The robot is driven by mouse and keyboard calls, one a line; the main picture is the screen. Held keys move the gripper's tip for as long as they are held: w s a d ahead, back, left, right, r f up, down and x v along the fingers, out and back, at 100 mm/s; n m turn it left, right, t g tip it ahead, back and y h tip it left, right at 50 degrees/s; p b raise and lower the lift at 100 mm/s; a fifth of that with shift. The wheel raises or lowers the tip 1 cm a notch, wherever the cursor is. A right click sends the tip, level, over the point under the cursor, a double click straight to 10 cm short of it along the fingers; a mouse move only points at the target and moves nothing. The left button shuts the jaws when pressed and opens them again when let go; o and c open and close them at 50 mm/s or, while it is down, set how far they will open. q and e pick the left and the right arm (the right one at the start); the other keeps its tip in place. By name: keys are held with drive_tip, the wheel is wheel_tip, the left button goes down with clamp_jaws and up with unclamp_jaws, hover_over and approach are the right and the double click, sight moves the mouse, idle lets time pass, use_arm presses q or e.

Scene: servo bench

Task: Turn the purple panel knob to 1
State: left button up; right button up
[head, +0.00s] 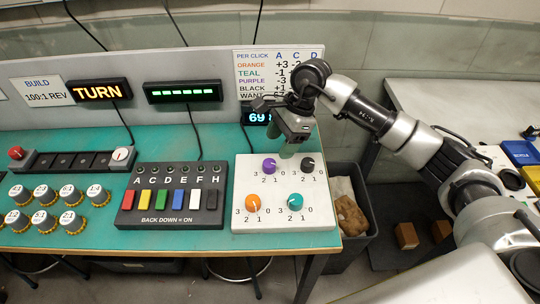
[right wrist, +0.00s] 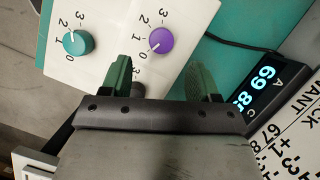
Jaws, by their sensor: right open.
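The purple knob (head: 270,166) sits at the back left of the white four-knob panel (head: 320,217), with 3, 2, 1 and 0 printed around its front. In the right wrist view the purple knob (right wrist: 161,41) shows whole, ahead of the gap between my fingers. Its white mark there points down-left, to the side of 1 and 0; I cannot tell the exact number. My right gripper (head: 287,150) hangs over the panel's back edge, near the purple and black knobs. Its two green fingers (right wrist: 160,72) are apart, with nothing held. My left gripper is not in view.
The black knob (head: 307,165) is close on the right; orange (head: 252,203) and teal (head: 295,201) knobs are in front. A lit display (head: 257,116) stands behind the panel. A switch box (head: 172,218) is to the left. A bin (head: 363,210) stands beyond the bench's right edge.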

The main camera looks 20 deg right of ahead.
sight(270, 162)
drive_tip(key=x, duration=0.3)
drive_tip(key=shift+a+f, duration=0.15)
drive_tip(key=shift+f, duration=0.05)
drive_tip(key=p+x, duration=0.1)
drive_tip(key=x, duration=0.1)
drive_tip(key=shift+w+a+f, duration=0.1)
drive_tip(key=shift+f, duration=0.3)
drive_tip(key=shift+a+f, duration=0.1)
drive_tip(key=shift+f, duration=0.1)
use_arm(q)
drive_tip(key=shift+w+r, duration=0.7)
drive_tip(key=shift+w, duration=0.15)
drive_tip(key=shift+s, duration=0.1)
use_arm(e)
drive_tip(key=c, duration=0.9)
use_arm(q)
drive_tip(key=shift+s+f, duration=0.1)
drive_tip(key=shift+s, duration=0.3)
